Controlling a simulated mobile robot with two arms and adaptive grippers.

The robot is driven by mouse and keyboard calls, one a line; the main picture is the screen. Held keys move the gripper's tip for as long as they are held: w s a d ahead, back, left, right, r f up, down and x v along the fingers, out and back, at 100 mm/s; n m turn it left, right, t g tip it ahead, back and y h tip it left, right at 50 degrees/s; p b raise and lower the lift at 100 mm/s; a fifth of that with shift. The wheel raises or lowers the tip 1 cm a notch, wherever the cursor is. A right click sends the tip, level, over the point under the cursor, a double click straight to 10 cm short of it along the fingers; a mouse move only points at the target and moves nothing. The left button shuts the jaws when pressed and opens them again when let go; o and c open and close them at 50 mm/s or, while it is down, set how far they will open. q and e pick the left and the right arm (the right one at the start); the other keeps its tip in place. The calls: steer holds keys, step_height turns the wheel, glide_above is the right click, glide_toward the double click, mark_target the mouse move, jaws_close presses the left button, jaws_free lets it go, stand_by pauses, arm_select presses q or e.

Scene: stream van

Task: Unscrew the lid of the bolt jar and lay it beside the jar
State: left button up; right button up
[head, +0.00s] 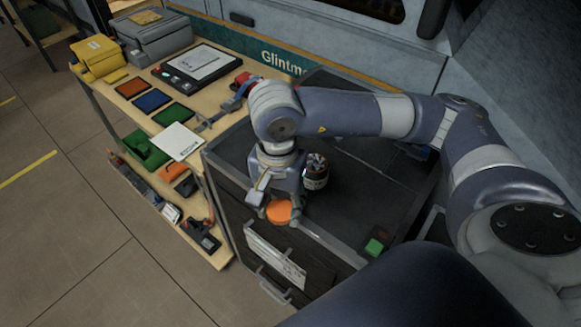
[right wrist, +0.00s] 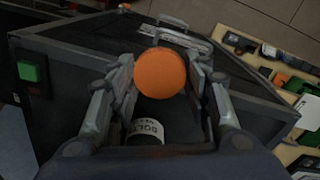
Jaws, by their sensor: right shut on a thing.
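The orange lid (head: 279,212) is between the fingers of my right gripper (head: 277,203), which is shut on it near the front edge of the dark cabinet top. In the right wrist view the lid (right wrist: 160,73) shows as a round orange disc between the fingertips. Whether it touches the top I cannot tell. The bolt jar (head: 316,174) stands upright without its lid just right of the gripper, with metal bolts showing at its mouth. Its white label reading "BOLT" shows in the right wrist view (right wrist: 146,132). My left gripper is not in view.
The dark cabinet top (head: 235,150) has a raised rim and some bare room left of the arm.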

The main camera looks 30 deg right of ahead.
steer(key=w+d+p, duration=0.1)
steer(key=w+d, duration=0.1)
steer(key=w, duration=0.2)
steer(key=w+d+f+p, duration=0.1)
steer(key=w+d+p, duration=0.1)
steer(key=w, duration=0.3)
steer(key=w+d+p, duration=0.2)
steer(key=w+d, duration=0.1)
steer(key=w, duration=0.1)
steer(key=shift+w+f, duration=0.15)
steer(key=shift+w, duration=0.05)
step_height(320, 180, down, 3)
steer(key=shift+w+d+f+p, duration=0.1)
steer(key=shift+p, duration=0.8)
steer(key=shift+f, duration=0.2)
steer(key=shift+f, duration=0.1)
steer(key=shift+f+b, duration=0.15)
steer(key=shift+b, duration=0.15)
steer(key=o, duration=1.2)
